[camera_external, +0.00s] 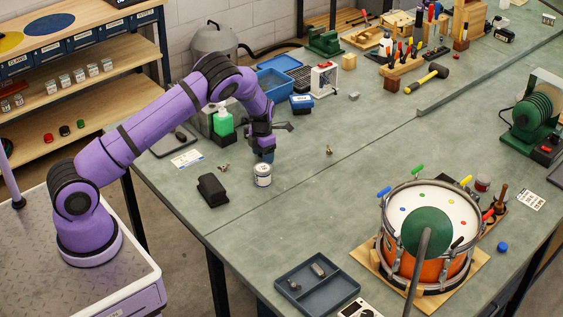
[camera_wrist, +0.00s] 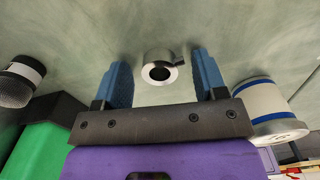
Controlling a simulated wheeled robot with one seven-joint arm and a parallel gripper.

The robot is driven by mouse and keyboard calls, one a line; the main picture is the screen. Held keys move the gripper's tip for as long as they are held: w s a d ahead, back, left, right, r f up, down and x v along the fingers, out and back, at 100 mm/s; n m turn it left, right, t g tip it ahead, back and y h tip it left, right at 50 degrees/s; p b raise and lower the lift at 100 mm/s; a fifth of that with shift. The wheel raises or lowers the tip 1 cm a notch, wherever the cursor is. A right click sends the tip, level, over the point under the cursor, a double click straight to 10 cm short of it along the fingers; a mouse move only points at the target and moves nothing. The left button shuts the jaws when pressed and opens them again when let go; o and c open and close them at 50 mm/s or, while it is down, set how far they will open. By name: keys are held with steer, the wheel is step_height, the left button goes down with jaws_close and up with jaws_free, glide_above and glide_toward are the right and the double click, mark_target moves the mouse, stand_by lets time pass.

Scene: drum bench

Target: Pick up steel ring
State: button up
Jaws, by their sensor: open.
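The steel ring (camera_wrist: 160,71) lies on the green-grey bench top. In the wrist view it is a short shiny ring with a dark hole and a small lug at its right. My gripper (camera_wrist: 158,64) is open, its blue fingers apart on either side of the ring in that view, with clear space between each finger and the ring. I cannot tell the height of the fingertips above the bench. In the external view my gripper (camera_external: 263,154) points down near the bench; I cannot make out the ring there, and it may be hidden by the gripper.
A white can with a blue band (camera_external: 263,176) stands close to my gripper; it also shows in the wrist view (camera_wrist: 262,105). A green bottle (camera_external: 223,123) and a black block (camera_external: 212,189) are nearby. A drum (camera_external: 435,265) and a grey tray (camera_external: 316,308) stand farther off.

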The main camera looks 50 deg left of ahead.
steer(key=c, duration=0.8)
steer(key=shift+c, duration=0.3)
steer(key=shift+r, duration=0.15)
